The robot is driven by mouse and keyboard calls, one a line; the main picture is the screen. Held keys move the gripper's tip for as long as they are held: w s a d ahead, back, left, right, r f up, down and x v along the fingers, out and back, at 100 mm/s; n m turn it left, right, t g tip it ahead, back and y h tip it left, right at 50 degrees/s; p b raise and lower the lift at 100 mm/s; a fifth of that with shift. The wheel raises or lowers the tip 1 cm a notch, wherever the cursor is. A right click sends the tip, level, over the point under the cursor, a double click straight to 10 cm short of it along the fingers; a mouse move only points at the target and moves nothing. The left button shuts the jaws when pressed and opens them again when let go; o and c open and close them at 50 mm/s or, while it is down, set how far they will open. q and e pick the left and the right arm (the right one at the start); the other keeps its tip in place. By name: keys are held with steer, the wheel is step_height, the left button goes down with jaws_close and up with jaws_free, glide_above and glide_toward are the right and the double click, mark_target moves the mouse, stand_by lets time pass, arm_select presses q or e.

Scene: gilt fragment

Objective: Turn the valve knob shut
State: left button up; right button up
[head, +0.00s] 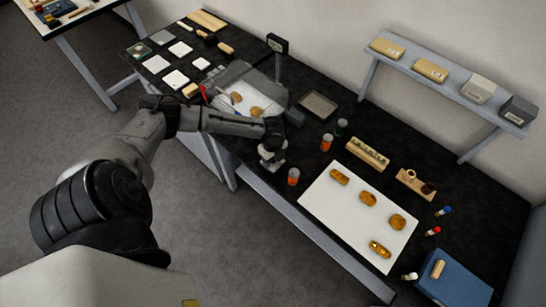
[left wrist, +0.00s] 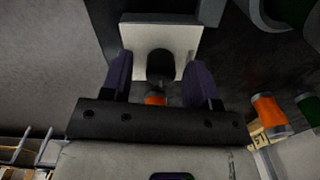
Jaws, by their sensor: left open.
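My left gripper (head: 271,150) is at the front edge of the black bench, pointing down. In the left wrist view its two dark fingers (left wrist: 160,85) are apart. Between and beyond them is a pale square plate (left wrist: 135,37) with a dark round stem (left wrist: 160,65). An orange part (left wrist: 155,99), which looks like the valve knob, lies between the fingers, partly hidden by the gripper body. I cannot tell whether the fingers touch it. In the head view the arm and gripper mostly cover the valve. My right gripper is not in view.
An orange jar (head: 293,177) stands close to the right of the gripper, with another orange jar (head: 326,142) farther back. A white sheet (head: 330,208) with several gilt pieces lies to the right. A blue box (head: 460,283) stands at lower right. A wall shelf (head: 455,82) holds several boxes.

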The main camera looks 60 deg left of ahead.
arm_select(q)
steer(key=shift+c, duration=0.2)
steer(key=c, duration=0.9)
steer(key=shift+r+n+p, duration=0.15)
steer(key=shift+n+p, duration=0.25)
steer(key=shift+p, duration=0.25)
steer(key=n+p, duration=0.6)
steer(key=p, duration=0.1)
steer(key=shift+n+p, duration=0.3)
steer(key=shift+n, duration=0.1)
steer(key=n+p, duration=0.4)
steer(key=n, duration=0.1)
steer(key=shift+w, duration=0.1)
steer(key=n+p, duration=0.2)
steer(key=n, duration=0.2)
steer(key=shift+p, duration=0.3)
steer(key=shift+n+p, duration=0.3)
steer(key=shift+n, duration=0.3)
steer(key=shift+a, duration=0.1)
